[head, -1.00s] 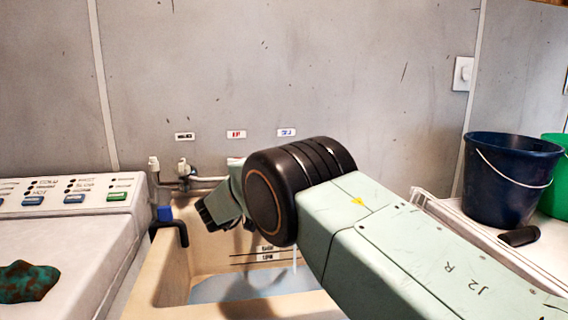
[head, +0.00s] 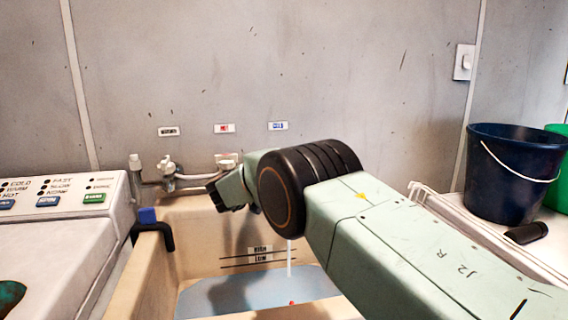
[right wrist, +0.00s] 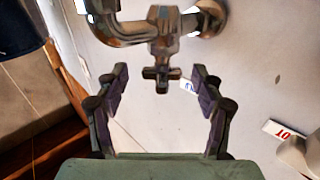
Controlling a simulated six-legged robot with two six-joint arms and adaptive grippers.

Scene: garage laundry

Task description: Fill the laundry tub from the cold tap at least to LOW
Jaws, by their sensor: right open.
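The beige laundry tub (head: 150,285) holds blue-grey water (head: 225,296), its back edge close beneath the LOW line (head: 260,267). A thin water stream (head: 289,262) falls into it from behind my right arm. My right gripper (head: 217,196) points at the taps; its far part is hidden in the head view. In the right wrist view it (right wrist: 158,95) is open, with a cross-shaped tap handle (right wrist: 162,73) between and just beyond its fingertips. A blue label (right wrist: 188,87) is beside that handle. The blue wall label (head: 278,126) is above my arm. My left gripper is out of view.
A washer (head: 60,230) stands left of the tub. A dark blue bucket (head: 508,180) and a green bucket (head: 560,170) are on the right shelf. A black hook with a blue top (head: 150,226) hangs on the tub's left rim. A red label (head: 224,128) marks another tap.

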